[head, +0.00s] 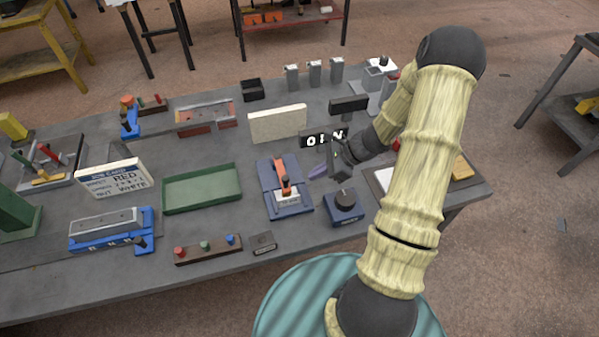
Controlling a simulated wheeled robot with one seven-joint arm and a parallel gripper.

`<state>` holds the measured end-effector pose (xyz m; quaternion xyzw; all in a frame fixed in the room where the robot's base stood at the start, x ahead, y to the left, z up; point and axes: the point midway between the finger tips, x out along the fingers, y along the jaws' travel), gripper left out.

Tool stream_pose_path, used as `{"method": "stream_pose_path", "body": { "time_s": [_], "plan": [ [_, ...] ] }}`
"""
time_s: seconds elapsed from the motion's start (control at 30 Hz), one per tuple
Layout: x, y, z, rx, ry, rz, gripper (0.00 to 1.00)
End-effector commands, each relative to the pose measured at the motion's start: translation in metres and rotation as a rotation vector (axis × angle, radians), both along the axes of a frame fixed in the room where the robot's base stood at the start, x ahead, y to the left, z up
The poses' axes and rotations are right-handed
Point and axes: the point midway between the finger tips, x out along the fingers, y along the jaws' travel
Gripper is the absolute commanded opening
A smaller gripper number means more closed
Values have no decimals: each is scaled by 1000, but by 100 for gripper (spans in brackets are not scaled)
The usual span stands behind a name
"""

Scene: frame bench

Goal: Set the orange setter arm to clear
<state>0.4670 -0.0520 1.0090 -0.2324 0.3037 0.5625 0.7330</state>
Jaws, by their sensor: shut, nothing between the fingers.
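The orange setter arm (285,178) is a narrow upright-looking lever on a blue base (268,184) near the middle of the bench. A pale label plate (288,199) lies at its near end; its marks are too small to read. My gripper (334,166) is shut and empty, to the right of the setter arm and apart from it. It hangs in front of a dark sign with white characters (312,141) and hides part of it.
A blue block with a dark knob (345,202) stands just right of the setter base. A green tray (202,189) lies to the left, and a cream panel (278,123) stands behind. A small purple piece (318,171) shows beside my gripper. A button strip (207,250) lies in front.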

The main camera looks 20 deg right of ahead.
Motion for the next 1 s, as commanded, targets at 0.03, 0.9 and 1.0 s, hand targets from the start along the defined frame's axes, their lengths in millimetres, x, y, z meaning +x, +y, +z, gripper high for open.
{"method": "stream_pose_path", "body": {
  "time_s": [0.03,0.9,1.0],
  "plan": [
    [1,7,-5,3,3,2,0],
    [14,48,-11,-1,0,-8,0],
    [15,46,-12,0,-1,-23,0]
  ]
}}
